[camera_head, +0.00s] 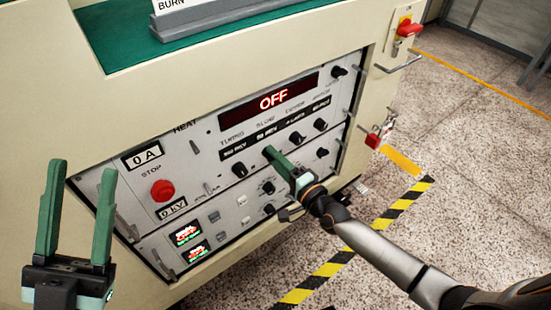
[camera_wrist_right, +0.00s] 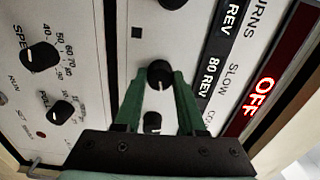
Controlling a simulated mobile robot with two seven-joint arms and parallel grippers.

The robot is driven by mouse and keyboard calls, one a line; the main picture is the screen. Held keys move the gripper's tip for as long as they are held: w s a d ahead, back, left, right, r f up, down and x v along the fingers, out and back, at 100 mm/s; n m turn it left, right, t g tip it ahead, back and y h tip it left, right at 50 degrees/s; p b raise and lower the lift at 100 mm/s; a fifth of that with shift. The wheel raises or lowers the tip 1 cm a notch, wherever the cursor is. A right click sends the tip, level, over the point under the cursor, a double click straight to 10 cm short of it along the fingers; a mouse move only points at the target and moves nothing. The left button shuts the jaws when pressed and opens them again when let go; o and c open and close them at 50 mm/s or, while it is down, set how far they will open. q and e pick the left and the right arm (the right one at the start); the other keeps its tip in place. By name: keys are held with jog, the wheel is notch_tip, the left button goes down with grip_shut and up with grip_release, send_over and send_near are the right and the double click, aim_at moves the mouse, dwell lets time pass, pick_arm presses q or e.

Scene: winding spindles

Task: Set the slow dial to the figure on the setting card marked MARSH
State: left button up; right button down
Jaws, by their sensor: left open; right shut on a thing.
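The slow dial (camera_wrist_right: 160,74) is a round black knob. In the right wrist view it sits between the fingertips of my right gripper (camera_wrist_right: 162,82), which is shut on it. The small black window beside the SLOW label reads 80 REV (camera_wrist_right: 212,78). In the head view my right gripper (camera_head: 270,154) reaches the panel from the right and hides the dial. My left gripper (camera_head: 76,185) is open and empty, in front of the panel's left end. A white card (camera_head: 182,4) at the top edge shows the word BURN; the rest is cut off. No MARSH marking is visible.
The panel (camera_head: 215,180) has a red OFF display (camera_head: 273,99), a red stop button (camera_head: 163,191) and other black knobs, including a left one (camera_head: 240,169) and a right one (camera_head: 296,138). A handle (camera_head: 400,64) juts out at right.

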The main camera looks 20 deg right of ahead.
jog(key=c, duration=0.5)
grip_release()
jog(key=shift+s, duration=0.1)
pick_arm(q)
notch_tip(320, 180, up, 3)
jog(key=p, duration=0.2)
jog(key=shift+a+f+m+p, duration=0.1)
jog(key=shift+a+m+p, duration=0.05)
jog(key=shift+m+p, duration=0.25)
pick_arm(e)
jog(key=v, duration=1.2)
jog(key=shift+s, duration=0.15)
jog(key=shift+d, duration=0.1)
